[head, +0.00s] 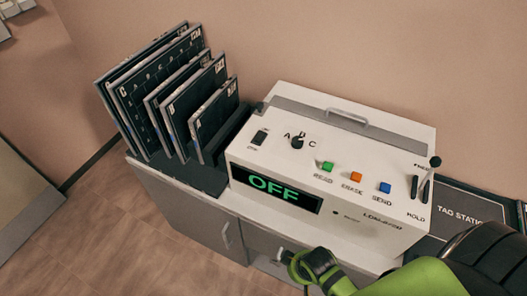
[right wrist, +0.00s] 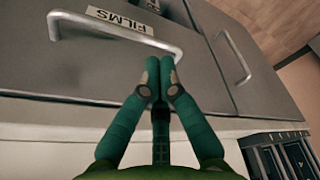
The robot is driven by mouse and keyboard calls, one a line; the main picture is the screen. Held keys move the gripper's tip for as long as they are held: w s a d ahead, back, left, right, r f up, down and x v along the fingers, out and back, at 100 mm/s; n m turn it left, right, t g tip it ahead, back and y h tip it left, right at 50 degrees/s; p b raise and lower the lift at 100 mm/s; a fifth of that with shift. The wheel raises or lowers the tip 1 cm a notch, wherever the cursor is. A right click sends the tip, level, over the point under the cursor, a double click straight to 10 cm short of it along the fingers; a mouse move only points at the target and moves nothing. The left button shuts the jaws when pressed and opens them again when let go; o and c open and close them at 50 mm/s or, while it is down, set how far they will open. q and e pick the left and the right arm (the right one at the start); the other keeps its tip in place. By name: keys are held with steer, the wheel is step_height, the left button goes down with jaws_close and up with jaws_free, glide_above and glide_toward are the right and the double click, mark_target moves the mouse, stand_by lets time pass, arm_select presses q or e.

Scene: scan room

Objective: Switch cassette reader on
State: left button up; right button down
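The cassette reader (head: 330,165) is a white box on a grey cabinet, and its display (head: 275,189) reads OFF in green. A small black rocker switch (head: 260,137) sits at the upper left of its sloped panel. Beside it are a black A-B-C knob (head: 297,142) and green, orange and blue buttons. My right gripper (right wrist: 160,72) is below the reader, in front of the cabinet. Its fingertips are together, close to the drawer handle (right wrist: 115,28) labelled FILMS; contact is unclear. My left gripper is not in view.
Several dark film cassettes (head: 165,95) stand in a black rack left of the reader. A black lever (head: 434,162) rises at the reader's right end. A TAG STATION pad (head: 470,208) lies further right. Another cabinet handle (head: 227,236) projects at the left.

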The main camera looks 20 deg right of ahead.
mark_target(264, 133)
steer(key=w+a+r+n+t+y, duration=0.1)
steer(key=w+a+r+n+y, duration=0.15)
steer(key=w+r, duration=0.65)
steer(key=w+a+r+n+t+y, duration=0.15)
steer(key=w+r+n, duration=0.3)
steer(key=r, duration=0.85)
steer(key=shift+y, duration=0.7)
steer(key=w+d+r, duration=0.1)
steer(key=w+r, duration=0.1)
steer(key=w, duration=0.1)
steer(key=w+d+r, duration=0.2)
steer(key=w+r, duration=0.1)
steer(key=w+d+r, duration=0.2)
steer(key=w+r, duration=0.1)
steer(key=shift+d+r, duration=0.1)
steer(key=shift+r, duration=0.05)
steer(key=w+d+r+t, duration=0.1)
steer(key=w+d+r, duration=0.3)
steer(key=d+r, duration=0.2)
step_height(264, 133, up, 3)
steer(key=shift+d+f+m, duration=0.1)
steer(key=shift+d+m, duration=0.15)
steer(key=shift+m, duration=0.15)
